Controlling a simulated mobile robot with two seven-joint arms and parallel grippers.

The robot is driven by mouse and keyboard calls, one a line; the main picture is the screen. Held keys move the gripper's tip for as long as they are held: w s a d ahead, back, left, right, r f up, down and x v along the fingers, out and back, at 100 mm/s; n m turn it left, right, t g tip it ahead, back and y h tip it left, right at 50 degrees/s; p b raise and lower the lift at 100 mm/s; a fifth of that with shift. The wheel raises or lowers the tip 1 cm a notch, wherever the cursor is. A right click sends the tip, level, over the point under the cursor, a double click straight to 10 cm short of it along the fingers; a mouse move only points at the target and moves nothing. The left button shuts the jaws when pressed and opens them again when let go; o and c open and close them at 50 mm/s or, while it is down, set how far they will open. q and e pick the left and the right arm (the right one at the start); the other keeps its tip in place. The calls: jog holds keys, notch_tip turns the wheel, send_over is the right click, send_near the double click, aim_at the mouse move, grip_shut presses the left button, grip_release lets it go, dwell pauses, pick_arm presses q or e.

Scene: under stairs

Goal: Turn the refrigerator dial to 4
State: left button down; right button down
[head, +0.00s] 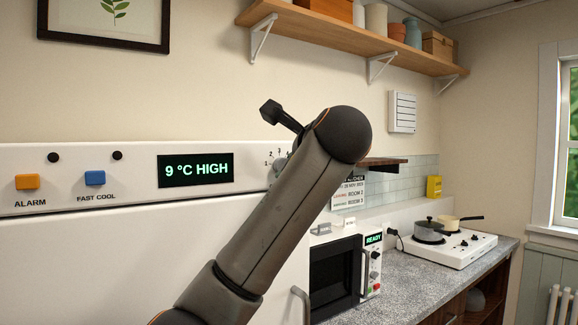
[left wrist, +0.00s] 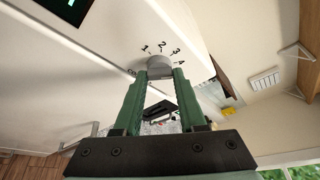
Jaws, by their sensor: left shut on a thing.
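The refrigerator (head: 130,260) is white, with a control panel along its top. Its display (head: 196,170) reads "9 °C HIGH" in green. The dial (left wrist: 158,61) is a grey round knob in the left wrist view, with 1, 2, 3 and 4 printed around it. My left gripper (left wrist: 161,73) is shut on the dial, one green finger on each side. I cannot tell which number the dial points to. In the head view, my left arm covers most of the dial (head: 279,166) and hides the gripper. My right gripper is not in view.
An orange ALARM button (head: 27,181) and a blue FAST COOL button (head: 95,178) sit left of the display. To the right are a microwave (head: 336,275) showing READY and a hob (head: 455,247) with pots. A wooden shelf (head: 345,32) runs above.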

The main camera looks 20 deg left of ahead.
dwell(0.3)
pick_arm(q)
jog(key=shift+c, duration=2.4)
grip_release()
jog(key=b+v, duration=0.5)
jog(key=v, duration=0.7)
jog(key=shift+s+d+b, duration=0.15)
jog(key=shift+d+b, duration=0.05)
jog(key=shift+b, duration=0.1)
